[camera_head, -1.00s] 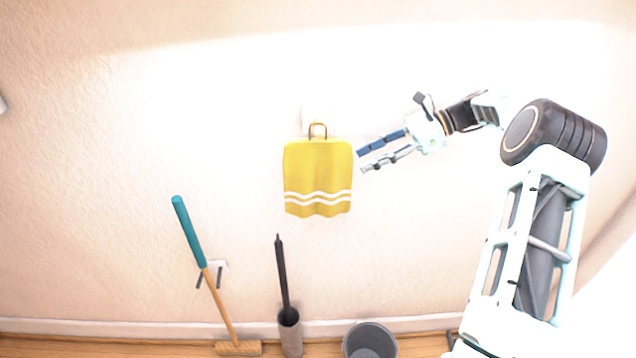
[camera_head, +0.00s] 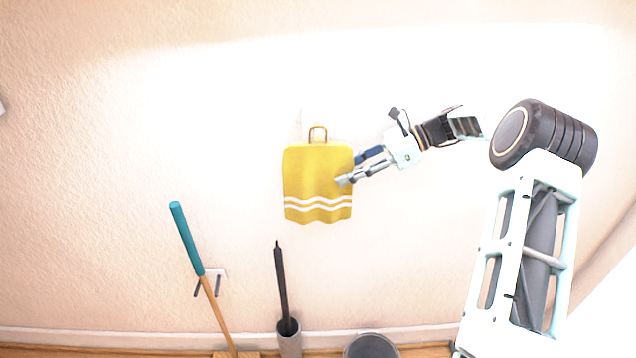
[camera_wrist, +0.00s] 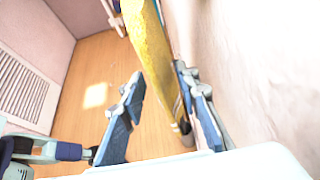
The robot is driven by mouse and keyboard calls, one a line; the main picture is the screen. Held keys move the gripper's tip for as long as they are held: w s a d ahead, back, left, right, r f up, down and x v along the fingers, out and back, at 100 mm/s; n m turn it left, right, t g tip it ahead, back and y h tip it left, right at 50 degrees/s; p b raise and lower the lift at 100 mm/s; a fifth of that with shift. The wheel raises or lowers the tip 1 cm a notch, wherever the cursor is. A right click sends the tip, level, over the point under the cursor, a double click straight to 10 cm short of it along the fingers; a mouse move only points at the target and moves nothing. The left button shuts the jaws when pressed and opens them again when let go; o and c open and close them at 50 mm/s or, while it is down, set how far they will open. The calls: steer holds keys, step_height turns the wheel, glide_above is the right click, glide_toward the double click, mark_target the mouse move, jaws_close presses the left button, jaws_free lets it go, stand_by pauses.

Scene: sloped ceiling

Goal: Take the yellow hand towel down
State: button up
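The yellow hand towel (camera_head: 312,170) with white wavy stripes hangs on the wall from a brown loop at a light-coloured mount (camera_head: 317,130). My gripper (camera_head: 350,168) is at the towel's right edge in the head view; one fingertip overlaps the towel's front, and the other finger's tip seems hidden behind the edge. In the wrist view, my gripper (camera_wrist: 160,100) is open with its fingers well apart. The towel (camera_wrist: 150,50) shows edge-on between them, closer to the right finger, which lies on the wall side. The left finger stands clear of the towel.
A teal-handled broom (camera_head: 187,240) leans at a wall holder (camera_head: 213,274) at lower left. A dark-handled brush stands in a grey holder (camera_head: 289,340), with a grey bucket (camera_head: 371,346) beside it. The wall around the towel is bare.

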mark_target(347, 161)
jaws_close()
steer(key=shift+w+r+p, duration=0.1)
steer(key=shift+r+p, duration=1.1)
steer(key=shift+r, duration=0.3)
steer(key=shift+s+r, duration=0.1)
steer(key=shift+s, duration=2)
steer(key=shift+s+b, duration=0.3)
steer(key=shift+s, duration=1.95)
steer(key=shift+f, duration=0.2)
